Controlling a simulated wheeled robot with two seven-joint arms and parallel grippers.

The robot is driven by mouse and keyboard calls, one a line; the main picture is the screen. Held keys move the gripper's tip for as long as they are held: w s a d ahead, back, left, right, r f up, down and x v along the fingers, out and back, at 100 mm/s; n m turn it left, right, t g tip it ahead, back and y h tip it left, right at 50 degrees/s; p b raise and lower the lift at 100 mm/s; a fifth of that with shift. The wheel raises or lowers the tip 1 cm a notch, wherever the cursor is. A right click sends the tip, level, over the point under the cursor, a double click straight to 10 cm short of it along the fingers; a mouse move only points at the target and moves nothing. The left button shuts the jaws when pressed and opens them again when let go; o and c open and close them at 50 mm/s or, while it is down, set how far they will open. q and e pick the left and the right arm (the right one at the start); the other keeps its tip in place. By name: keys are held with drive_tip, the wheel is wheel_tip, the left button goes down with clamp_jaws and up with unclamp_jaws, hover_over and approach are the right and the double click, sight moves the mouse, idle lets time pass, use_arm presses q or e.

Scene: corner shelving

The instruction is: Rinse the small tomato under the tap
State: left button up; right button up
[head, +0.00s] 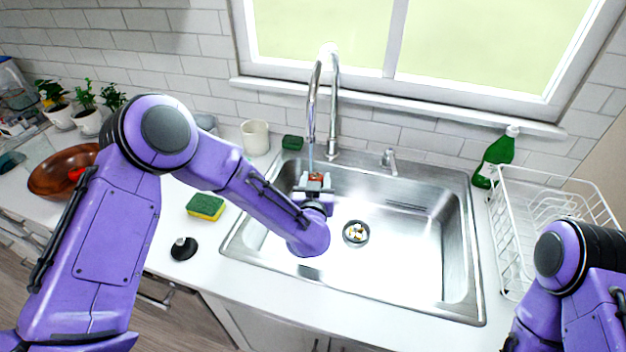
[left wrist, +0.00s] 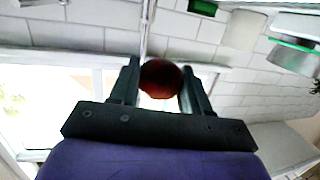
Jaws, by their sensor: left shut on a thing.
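My left gripper (head: 316,182) is shut on the small red tomato (head: 316,177) and holds it over the left part of the sink, below the tap's spout. In the left wrist view the tomato (left wrist: 161,78) sits between the two dark fingers. The tap (head: 334,100) is a tall curved chrome spout behind the sink (head: 400,250). A thin bluish stream of water (head: 311,152) comes down from the spout to the tomato. Of my right arm, only links show at the lower right; its gripper is out of view.
A white dish rack (head: 507,235) and a green bottle (head: 496,158) stand right of the sink. A yellow-green sponge (head: 206,207), a black stopper (head: 184,248) and a cream cup (head: 255,137) are left of it. A wooden bowl (head: 50,172) holds something red.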

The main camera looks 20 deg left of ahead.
use_arm(q)
drive_tip(key=shift+d, duration=0.2)
drive_tip(key=shift+a, duration=0.1)
drive_tip(key=shift+a, duration=0.55)
drive_tip(key=a+f+p+v, duration=0.1)
drive_tip(key=v, duration=0.6)
drive_tip(key=shift+s+a+p, duration=0.3)
drive_tip(key=shift+s+a, duration=0.2)
drive_tip(key=shift+s, duration=0.05)
idle(0.9)
